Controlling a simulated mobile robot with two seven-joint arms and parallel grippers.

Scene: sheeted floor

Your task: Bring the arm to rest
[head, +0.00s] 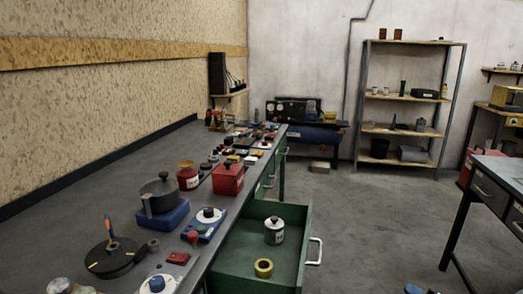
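Neither of my arms nor my grippers can be clearly made out in the head view. The long grey workbench (95,195) runs away from me on the left. Its green drawer (238,255) is pulled open. A pale canister (274,231) with a dark lid stands in the drawer, and a yellow ring like a tape roll (263,267) lies nearer to me in it.
The bench top holds a dark pot (160,192) on a blue base, a red box (228,179), a black disc (112,257) and many small parts. A shelf rack (405,97) stands at the back. A dark table (497,177) is at right. The middle floor is clear.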

